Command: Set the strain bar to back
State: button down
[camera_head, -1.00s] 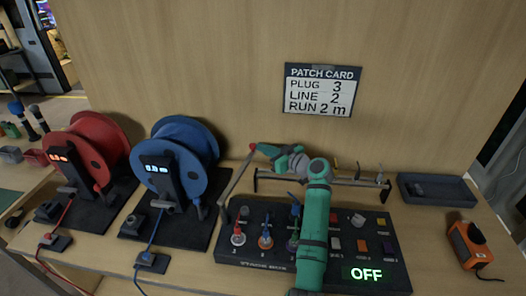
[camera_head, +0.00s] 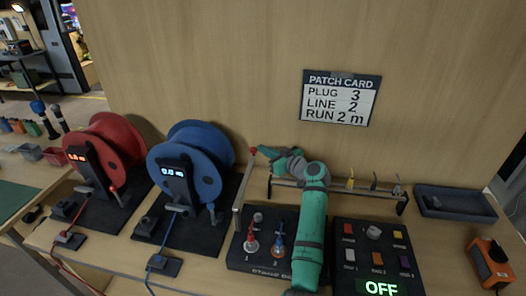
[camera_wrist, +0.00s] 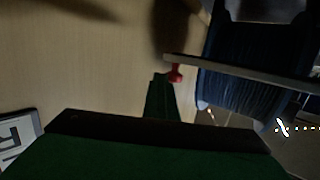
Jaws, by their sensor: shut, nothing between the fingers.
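A grey lever (camera_head: 244,185) with a red knob (camera_head: 253,150) rises at the left rear of the stage box (camera_head: 240,262); I take it to be the strain bar. It leans a little right in the head view. My green gripper (camera_head: 262,152) is shut and empty, its tips right beside the knob. In the wrist view the dark green fingertips (camera_wrist: 160,82) lie just left of the red knob (camera_wrist: 176,73), and the lever (camera_wrist: 235,74) runs off to the right. I cannot tell whether the fingertips touch the knob.
A blue reel (camera_head: 190,150) and a red reel (camera_head: 105,150) stand left of the lever. A low rail (camera_head: 335,187) with small tags stands behind the box. The panel shows OFF (camera_head: 381,288).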

jog(key=shift+s+a, duration=0.1)
jog(key=shift+a, duration=0.6)
jog(key=s+d+r, duration=0.2)
jog(key=s+d, duration=0.1)
jog(key=d, duration=1.1)
jog(key=shift+s+d, duration=0.2)
jog(key=shift+d, duration=0.15)
jog(key=shift+r, duration=0.1)
